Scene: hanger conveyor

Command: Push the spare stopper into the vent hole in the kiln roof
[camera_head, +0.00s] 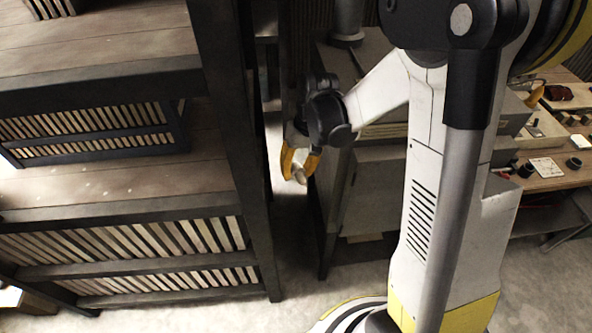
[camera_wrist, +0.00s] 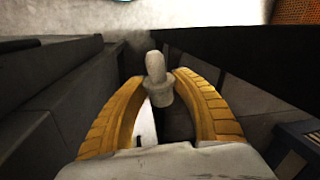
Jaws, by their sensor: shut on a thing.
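My gripper (camera_head: 299,168) hangs low in the gap between a dark shelf rack and a grey cabinet-like body (camera_head: 375,185), which may be the kiln. In the wrist view, my gripper's two yellow fingers (camera_wrist: 161,88) are shut on a pale, off-white stopper (camera_wrist: 156,68). The stopper has a rounded narrow end pointing away from my palm and a wider collar between the fingertips. In the head view, the stopper (camera_head: 299,175) is a small pale spot at the fingertips. I cannot make out the vent hole in either view; my arm hides part of the grey body.
The wooden shelf rack (camera_head: 237,140) with slatted crates (camera_head: 90,130) stands close on the left. A workbench (camera_head: 562,170) with small parts is at the right. Pale floor (camera_head: 230,316) shows below. Dark walls flank the gripper closely in the wrist view.

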